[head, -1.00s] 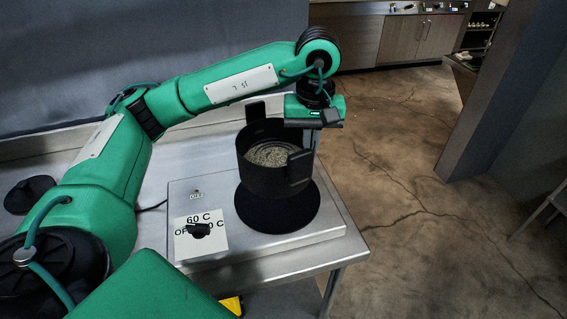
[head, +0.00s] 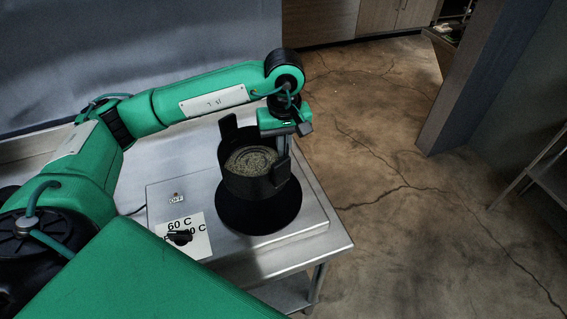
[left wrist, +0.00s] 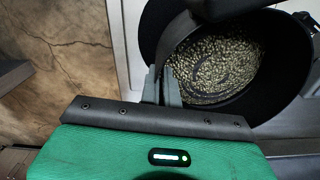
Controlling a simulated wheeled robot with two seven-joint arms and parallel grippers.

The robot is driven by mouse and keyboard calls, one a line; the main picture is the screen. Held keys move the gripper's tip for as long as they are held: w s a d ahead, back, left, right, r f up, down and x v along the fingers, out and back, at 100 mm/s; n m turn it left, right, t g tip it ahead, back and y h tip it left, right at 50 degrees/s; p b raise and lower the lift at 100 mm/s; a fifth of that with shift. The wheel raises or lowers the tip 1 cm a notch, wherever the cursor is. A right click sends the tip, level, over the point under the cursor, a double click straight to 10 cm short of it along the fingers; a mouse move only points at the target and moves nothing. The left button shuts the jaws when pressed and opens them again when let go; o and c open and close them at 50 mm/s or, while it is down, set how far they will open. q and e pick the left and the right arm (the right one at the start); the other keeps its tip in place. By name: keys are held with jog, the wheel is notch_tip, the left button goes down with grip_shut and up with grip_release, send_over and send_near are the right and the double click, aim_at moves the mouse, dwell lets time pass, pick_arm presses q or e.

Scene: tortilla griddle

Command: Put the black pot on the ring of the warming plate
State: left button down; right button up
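The black pot (head: 236,184) is upright, with two raised tabs on its rim and pale green grains inside. In the head view it overlaps the back part of the black round ring (head: 262,220) of the steel warming plate (head: 160,205). A narrow gap seems to lie under the pot; I cannot tell whether it touches. My left gripper (head: 288,148) is at the pot's right-hand tab, its fingers close together on it. In the left wrist view the fingers (left wrist: 161,86) meet the edge of the pot (left wrist: 270,112). My right gripper is out of view.
The warming plate has a dark knob (head: 180,237) and a 60 C label at its front left. It sits near the right end of a steel table (head: 265,264). Cracked brown floor (head: 400,200) lies open to the right, before a dark pillar (head: 490,90).

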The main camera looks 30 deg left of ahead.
pick_arm(q)
notch_tip(320, 180, down, 3)
jog(key=shift+r+p, duration=0.15)
jog(key=shift+p, duration=0.15)
jog(key=shift+f, duration=0.8)
notch_tip(320, 180, down, 4)
jog(key=shift+r+p, duration=0.1)
jog(key=shift+p, duration=0.65)
jog(key=c, duration=1.6)
grip_release()
jog(key=shift+c, duration=0.2)
